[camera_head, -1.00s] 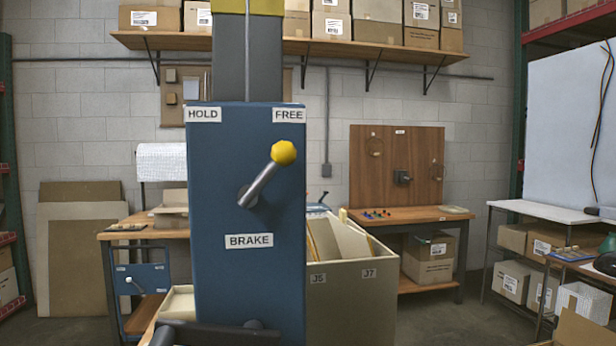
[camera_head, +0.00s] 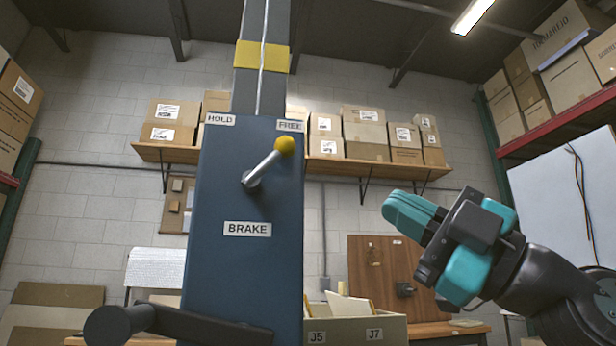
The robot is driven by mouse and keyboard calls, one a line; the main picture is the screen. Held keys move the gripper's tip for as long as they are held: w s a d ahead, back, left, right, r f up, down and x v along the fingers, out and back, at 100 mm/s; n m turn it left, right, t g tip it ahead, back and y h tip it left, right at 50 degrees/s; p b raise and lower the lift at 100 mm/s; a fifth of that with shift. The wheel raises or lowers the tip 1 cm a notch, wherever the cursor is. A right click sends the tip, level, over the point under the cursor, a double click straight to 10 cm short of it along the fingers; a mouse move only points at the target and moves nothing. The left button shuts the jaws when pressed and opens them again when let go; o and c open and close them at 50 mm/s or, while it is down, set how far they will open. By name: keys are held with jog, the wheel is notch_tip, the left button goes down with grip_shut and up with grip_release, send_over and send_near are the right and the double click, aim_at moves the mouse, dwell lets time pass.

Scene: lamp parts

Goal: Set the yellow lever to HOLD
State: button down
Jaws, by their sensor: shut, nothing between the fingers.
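The yellow-knobbed lever (camera_head: 269,162) is on the front of a blue brake column (camera_head: 235,270) with a BRAKE label below it. The lever tilts up and to the right, its knob just under the FREE label (camera_head: 290,125). The HOLD label (camera_head: 220,119) is at the column's upper left. My gripper (camera_head: 396,211) is in the right of the view, right of the column and clear of the lever. Its teal fingers are shut with nothing between them and point left.
A black bar (camera_head: 190,325) sticks out low in front of the column. A bin (camera_head: 355,330) labelled J5 and J7 stands to the column's right. A wall shelf (camera_head: 350,167) with cardboard boxes is behind. The space between my gripper and the lever looks clear.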

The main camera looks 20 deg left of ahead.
jog(key=p, duration=0.9)
send_near(293, 151)
jog(key=x, duration=0.6)
jog(key=shift+a+r, duration=0.15)
jog(key=shift+r, duration=0.2)
jog(key=shift+w+a+r+p, duration=0.15)
jog(key=shift+a+p, duration=0.15)
jog(key=shift+a, duration=0.15)
jog(key=shift+d, duration=0.1)
